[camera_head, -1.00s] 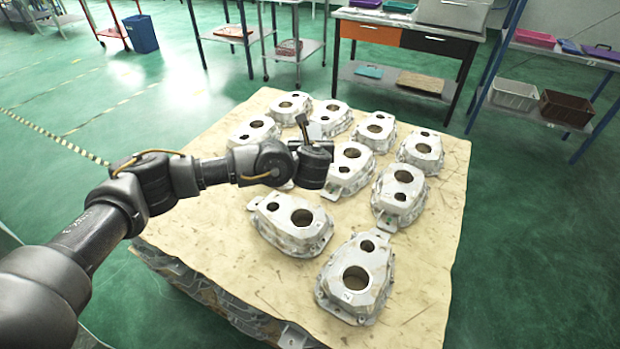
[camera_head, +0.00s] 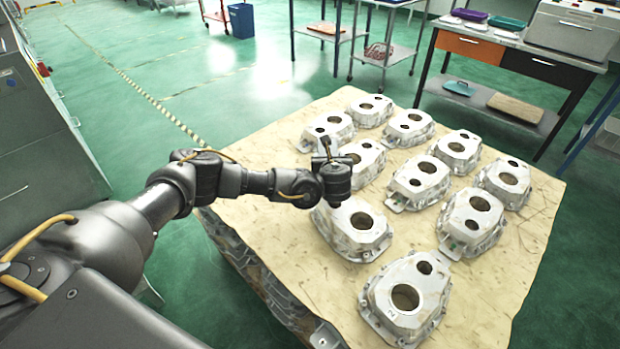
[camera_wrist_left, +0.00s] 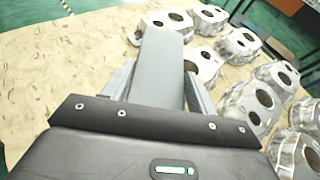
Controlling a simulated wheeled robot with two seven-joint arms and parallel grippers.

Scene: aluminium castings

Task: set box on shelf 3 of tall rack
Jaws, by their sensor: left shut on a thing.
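My left gripper (camera_head: 330,152) is over the pallet of castings in the head view, at the end of the arm coming in from the left. In the left wrist view my left gripper (camera_wrist_left: 160,85) is shut on a plain grey, flat-sided thing (camera_wrist_left: 162,60), likely the box, which sticks out beyond the fingers. In the head view this held thing can hardly be made out. I cannot identify the tall rack or its shelf 3 in these frames. My right gripper is not in view.
Several aluminium castings (camera_head: 408,297) stand on a sheet-covered pallet (camera_head: 300,285) below the left arm. A grey cabinet (camera_head: 40,130) stands at the left. A workbench with drawers (camera_head: 470,45) and blue-framed tables are behind. Green floor (camera_head: 150,75) is clear at back left.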

